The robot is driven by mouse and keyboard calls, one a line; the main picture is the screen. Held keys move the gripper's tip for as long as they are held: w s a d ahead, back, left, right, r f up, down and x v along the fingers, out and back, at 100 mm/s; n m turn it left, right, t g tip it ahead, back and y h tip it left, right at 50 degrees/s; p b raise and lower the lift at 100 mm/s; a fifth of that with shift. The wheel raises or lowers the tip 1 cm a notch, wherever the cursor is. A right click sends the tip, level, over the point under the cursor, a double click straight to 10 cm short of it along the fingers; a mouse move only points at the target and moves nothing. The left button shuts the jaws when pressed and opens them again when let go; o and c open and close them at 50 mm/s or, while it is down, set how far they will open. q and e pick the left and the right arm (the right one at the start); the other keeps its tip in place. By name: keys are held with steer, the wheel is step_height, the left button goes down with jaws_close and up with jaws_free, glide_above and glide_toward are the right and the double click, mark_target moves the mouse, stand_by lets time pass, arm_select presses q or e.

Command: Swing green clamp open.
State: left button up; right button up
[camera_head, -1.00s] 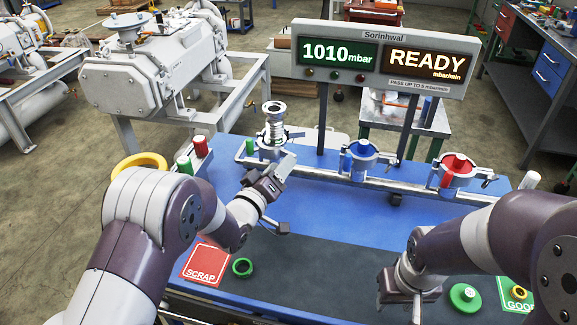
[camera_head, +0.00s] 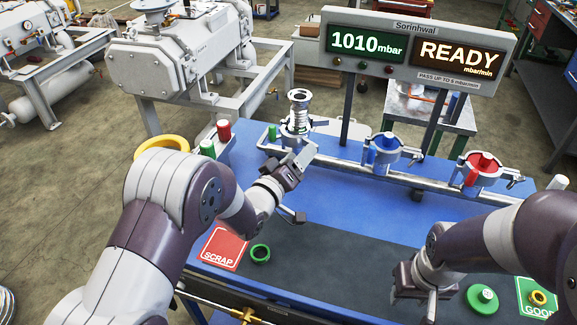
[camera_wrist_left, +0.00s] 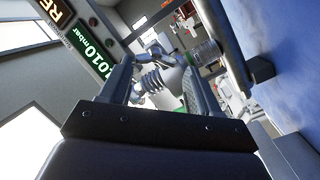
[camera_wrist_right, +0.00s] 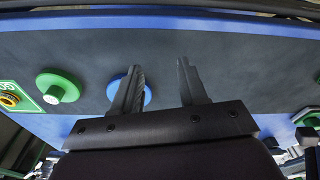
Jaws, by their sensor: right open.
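The green clamp (camera_head: 297,132), a metal ring clamp with a green tab (camera_head: 272,132) at its left, sits at the left end of the rail. A silver bellows fitting (camera_head: 299,108) stands upright in it. My left gripper (camera_head: 306,153) is just in front of and to the right of the clamp. In the left wrist view, its fingers (camera_wrist_left: 163,85) are apart, with the bellows (camera_wrist_left: 160,82) and a bit of green (camera_wrist_left: 180,108) seen between them; contact cannot be told. My right gripper (camera_wrist_right: 158,80) is open and empty above the dark mat.
Blue clamp (camera_head: 382,152) and red clamp (camera_head: 480,170) stand further right along the rail. A display reading 1010 mbar and READY (camera_head: 415,50) rises behind. The mat's middle is clear.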

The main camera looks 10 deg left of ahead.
arm_select(q)
steer(key=v, duration=1.2)
steer(key=shift+s, duration=0.1)
